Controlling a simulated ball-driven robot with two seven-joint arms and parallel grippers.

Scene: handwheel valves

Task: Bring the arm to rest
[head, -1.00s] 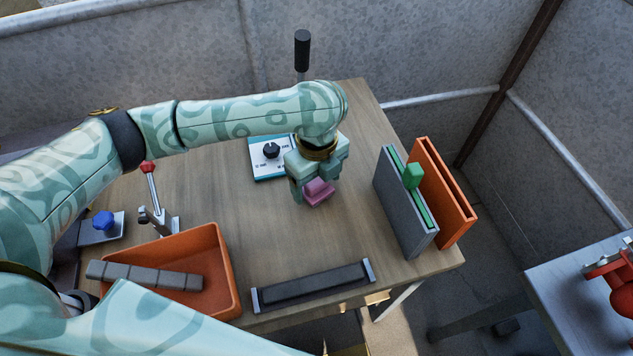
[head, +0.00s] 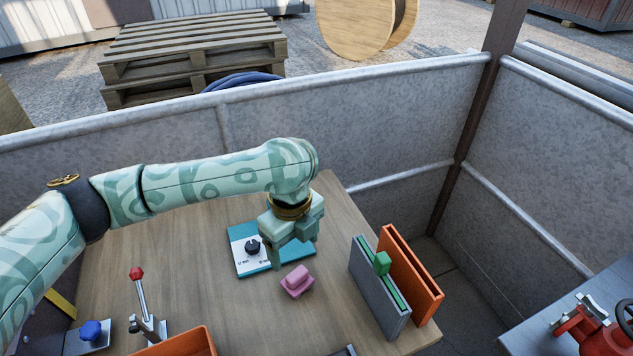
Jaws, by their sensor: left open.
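My left arm comes in from the left over the wooden table (head: 190,270). My left gripper (head: 292,256) points down, open and empty. A pink block (head: 297,281) lies on the table just below and in front of the fingers, apart from them in the picture. The fingers partly cover a white and teal panel with a black knob (head: 252,247). My right gripper is not in view.
A grey and green holder (head: 380,290) and an orange one (head: 412,275) stand at the table's right. A red-knobbed lever (head: 140,295), a blue knob (head: 91,329) and an orange bin (head: 180,345) are at front left. A red valve (head: 583,330) is far right.

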